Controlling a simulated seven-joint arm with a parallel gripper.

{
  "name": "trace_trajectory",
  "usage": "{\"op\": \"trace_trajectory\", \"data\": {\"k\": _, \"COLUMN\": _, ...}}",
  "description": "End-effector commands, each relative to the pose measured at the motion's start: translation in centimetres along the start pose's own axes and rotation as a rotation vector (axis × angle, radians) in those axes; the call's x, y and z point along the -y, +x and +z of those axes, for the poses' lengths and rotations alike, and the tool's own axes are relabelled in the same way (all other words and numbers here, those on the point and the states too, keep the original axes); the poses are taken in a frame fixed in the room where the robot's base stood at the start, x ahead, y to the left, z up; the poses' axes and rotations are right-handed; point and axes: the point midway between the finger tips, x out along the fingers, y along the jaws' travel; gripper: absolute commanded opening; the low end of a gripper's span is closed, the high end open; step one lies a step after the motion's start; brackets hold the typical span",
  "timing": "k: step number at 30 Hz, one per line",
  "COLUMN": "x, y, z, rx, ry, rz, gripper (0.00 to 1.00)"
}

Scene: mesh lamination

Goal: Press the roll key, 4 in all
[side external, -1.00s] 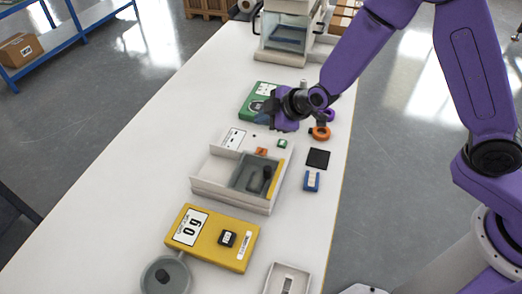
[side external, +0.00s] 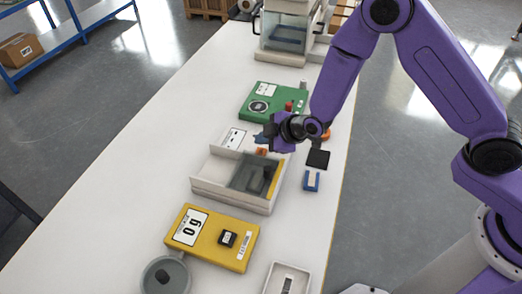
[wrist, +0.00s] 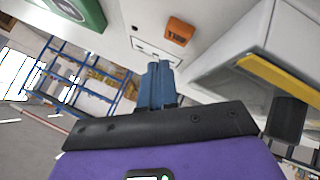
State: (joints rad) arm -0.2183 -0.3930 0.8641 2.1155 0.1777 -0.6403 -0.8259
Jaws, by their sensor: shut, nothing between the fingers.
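An orange key (side external: 261,151) with a dark label sits on the white machine (side external: 205,187), at the back end of its tray. The orange key also shows in the wrist view (wrist: 180,32), where its label is too small to read surely. My gripper (side external: 262,138) is over the back of the machine, close to the orange key. In the wrist view its blue fingers (wrist: 160,75) are together and hold nothing; the orange key lies beyond them, slightly right. I cannot tell whether the fingers touch anything. The green key on this machine is hidden by my gripper.
A green device (side external: 270,98) with a dial and red knob stands behind. A yellow scale (side external: 212,240) reading 0 g is in front. A black pad (side external: 318,159) and blue block (side external: 311,181) lie right. The table's left side is clear.

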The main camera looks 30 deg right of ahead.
Motion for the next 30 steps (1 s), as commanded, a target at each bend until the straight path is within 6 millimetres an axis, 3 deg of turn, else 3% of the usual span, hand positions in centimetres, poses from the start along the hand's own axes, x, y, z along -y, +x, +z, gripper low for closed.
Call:
{"op": "trace_trajectory", "data": {"k": 7, "x": 0.71, "y": 0.92, "z": 0.69, "rx": 0.0, "ry": 0.001, "rz": 0.0, "gripper": 0.0}}
{"op": "trace_trajectory", "data": {"k": 30, "x": 0.74, "y": 0.97, "z": 0.72, "rx": 0.0, "ry": 0.0, "rz": 0.0, "gripper": 0.0}}
